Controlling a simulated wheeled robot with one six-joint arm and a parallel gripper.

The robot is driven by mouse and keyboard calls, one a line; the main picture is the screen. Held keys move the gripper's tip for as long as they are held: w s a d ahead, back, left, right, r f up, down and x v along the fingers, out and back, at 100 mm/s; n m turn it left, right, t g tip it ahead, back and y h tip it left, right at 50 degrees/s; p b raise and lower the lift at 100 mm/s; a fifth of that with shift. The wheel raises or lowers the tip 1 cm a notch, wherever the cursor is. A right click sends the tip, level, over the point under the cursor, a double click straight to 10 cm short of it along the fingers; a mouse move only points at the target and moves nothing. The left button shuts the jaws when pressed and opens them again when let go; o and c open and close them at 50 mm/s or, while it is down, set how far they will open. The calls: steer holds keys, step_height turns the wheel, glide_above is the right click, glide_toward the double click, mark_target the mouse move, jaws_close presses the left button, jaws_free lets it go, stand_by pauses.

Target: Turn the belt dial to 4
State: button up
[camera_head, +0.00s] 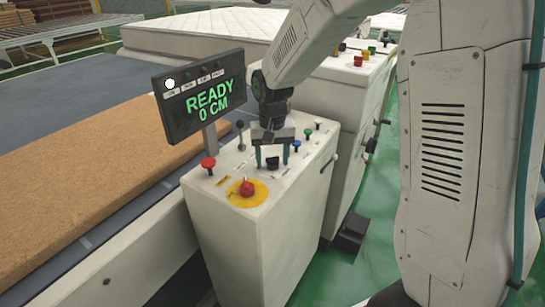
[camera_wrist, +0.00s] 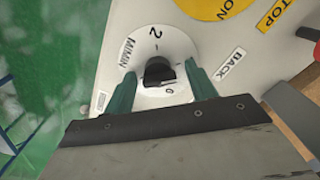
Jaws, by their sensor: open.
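The belt dial is a white disc with a black knob (camera_wrist: 159,71) in the wrist view, marked "2" and "M/MIN"; a smaller mark near the gripper is hard to read. In the head view its black knob (camera_head: 272,163) shows on top of the white control console (camera_head: 258,240). My gripper (camera_head: 272,156) points down over it. Its two green fingers (camera_wrist: 163,78) are open, one on each side of the knob, with a visible gap. Part of the dial is hidden behind the gripper.
A screen (camera_head: 205,97) reading "READY 0 CM" stands at the console's left. A red knob (camera_head: 208,163), a red stop button on yellow (camera_head: 247,188), a black lever (camera_head: 240,132) and small coloured knobs surround the dial. A brown mat (camera_head: 90,165) lies on the left.

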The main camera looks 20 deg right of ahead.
mark_target(273, 157)
step_height(273, 157, up, 8)
steer(key=shift+f, duration=0.1)
stand_by(0.6)
steer(key=shift+s+f, duration=0.1)
steer(key=shift+s, duration=0.1)
steer(key=s+d+r+n, duration=0.1)
steer(key=s+r, duration=0.2)
steer(key=s, duration=1.2)
steer(key=s+d+r+n+t, duration=0.1)
steer(key=s+d+r, duration=0.1)
steer(key=s, duration=1.2)
steer(key=shift+s+r+n, duration=0.4)
steer(key=shift+r, duration=0.45)
